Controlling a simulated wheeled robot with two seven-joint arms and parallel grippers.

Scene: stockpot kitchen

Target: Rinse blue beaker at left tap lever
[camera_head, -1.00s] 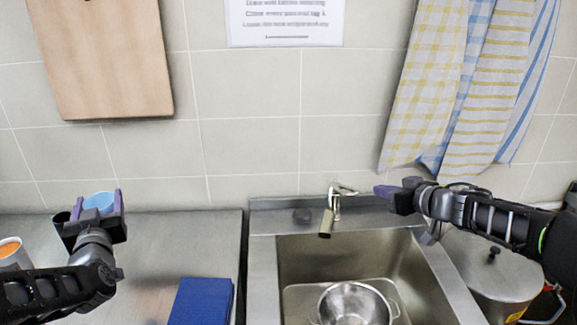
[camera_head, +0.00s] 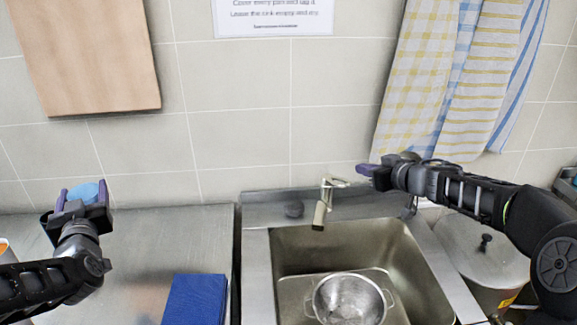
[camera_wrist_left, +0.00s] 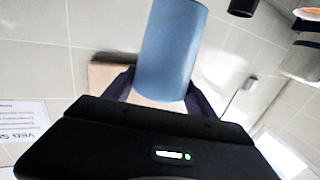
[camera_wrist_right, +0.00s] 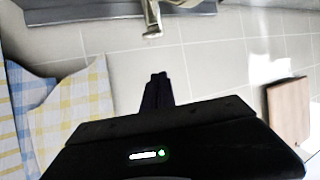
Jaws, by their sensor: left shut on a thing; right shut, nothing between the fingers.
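The blue beaker (camera_head: 84,191) is held by my left gripper (camera_head: 83,196) above the left counter. In the left wrist view the beaker (camera_wrist_left: 172,50) fills the space between the fingers. The tap (camera_head: 324,203) stands behind the sink, with a lever on top pointing right (camera_head: 336,182). My right gripper (camera_head: 368,170) is shut and empty, just right of the tap lever and apart from it. In the right wrist view its fingertips (camera_wrist_right: 157,82) are together and the tap (camera_wrist_right: 152,20) shows at the top.
The sink (camera_head: 400,262) holds a steel colander (camera_head: 349,300). A blue book-like block (camera_head: 195,299) lies on the left counter (camera_head: 140,255). A lidded stockpot (camera_head: 482,250) stands right of the sink. Towels (camera_head: 455,80) hang on the wall above my right arm.

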